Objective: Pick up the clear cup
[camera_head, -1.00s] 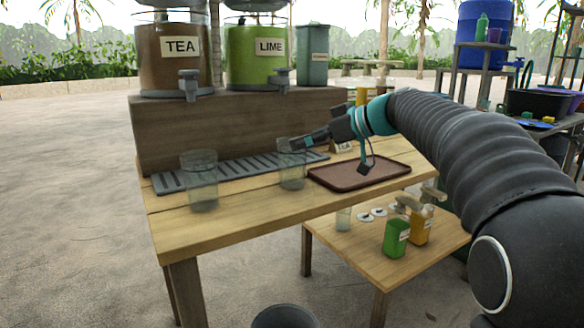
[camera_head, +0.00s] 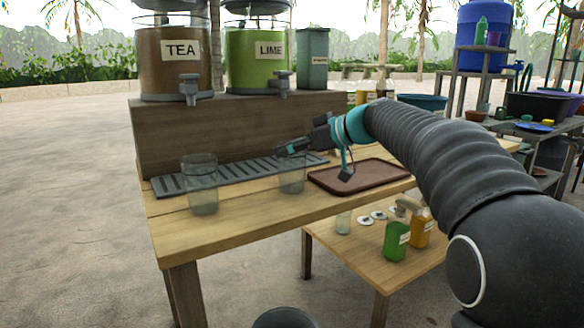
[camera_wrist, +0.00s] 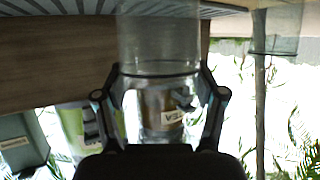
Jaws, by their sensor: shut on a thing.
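A clear cup (camera_head: 291,182) stands upright on the wooden table, in front of the grey slotted drip mat. My gripper (camera_head: 291,151) comes in from the right at its upper part. In the wrist view, which is upside down, my gripper (camera_wrist: 160,78) has a finger on either side of the clear cup (camera_wrist: 158,40) and is shut on it. I cannot see any gap under the cup. A second clear cup (camera_head: 201,188) stands to the left, apart from my gripper; it also shows in the wrist view (camera_wrist: 277,30).
The drip mat (camera_head: 232,172) lies before a wooden riser (camera_head: 170,137) bearing the tea (camera_head: 160,75) and lime (camera_head: 255,80) dispensers. A brown tray (camera_head: 385,180) lies right of the cup. A lower table (camera_head: 345,256) holds bottles and a small cup.

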